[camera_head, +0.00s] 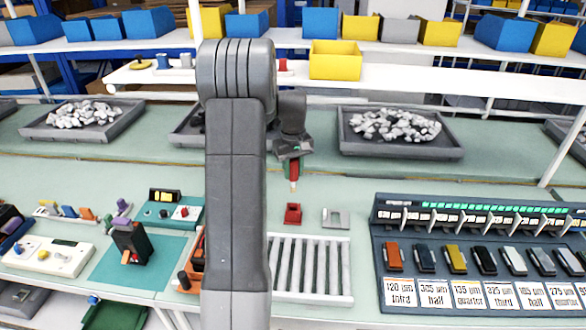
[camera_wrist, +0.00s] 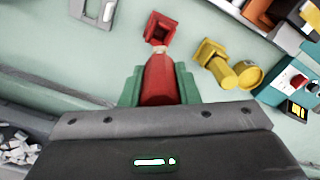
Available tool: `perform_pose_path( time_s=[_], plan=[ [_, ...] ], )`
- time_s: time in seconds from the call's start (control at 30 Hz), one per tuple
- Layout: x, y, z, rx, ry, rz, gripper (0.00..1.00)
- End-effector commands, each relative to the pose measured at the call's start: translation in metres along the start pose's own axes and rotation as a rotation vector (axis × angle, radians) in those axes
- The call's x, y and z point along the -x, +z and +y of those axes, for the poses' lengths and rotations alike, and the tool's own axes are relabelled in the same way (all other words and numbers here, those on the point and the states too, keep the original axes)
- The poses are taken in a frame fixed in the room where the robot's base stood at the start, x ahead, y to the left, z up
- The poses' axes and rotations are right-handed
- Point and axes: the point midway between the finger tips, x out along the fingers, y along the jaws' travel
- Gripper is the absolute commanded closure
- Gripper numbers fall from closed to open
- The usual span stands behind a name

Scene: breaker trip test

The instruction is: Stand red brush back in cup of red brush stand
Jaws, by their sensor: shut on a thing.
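My gripper (camera_head: 292,153) is shut on the red brush (camera_head: 294,170) and holds it above the bench, bristle end down. In the wrist view the brush (camera_wrist: 158,82) lies between the green fingertips (camera_wrist: 158,88), its pale tip toward the stand. The red brush stand (camera_head: 292,213) sits on the green bench below and nearer than the brush in the head view. Its square open cup shows in the wrist view (camera_wrist: 160,29), just beyond the brush tip. The brush appears apart from the stand in the head view.
A yellow stand with a yellow brush (camera_wrist: 238,73) is close beside the red stand. A grey bracket (camera_head: 336,218) lies to its right, and a white slatted rack (camera_head: 312,268) is in front. Trays of pale stones (camera_head: 400,150) stand behind.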

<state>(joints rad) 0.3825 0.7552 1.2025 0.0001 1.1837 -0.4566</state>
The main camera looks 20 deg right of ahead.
Motion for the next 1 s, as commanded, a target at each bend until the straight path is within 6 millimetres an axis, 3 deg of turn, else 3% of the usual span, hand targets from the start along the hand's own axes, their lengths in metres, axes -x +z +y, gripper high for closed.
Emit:
perform_pose_path(
  time_s=[0.53,1.0],
  plan=[
    [-0.049,0.0,0.0,0.0,0.0,-0.001,0.94],
    [-0.054,0.0,0.0,0.0,0.0,0.0,0.94]
  ],
)
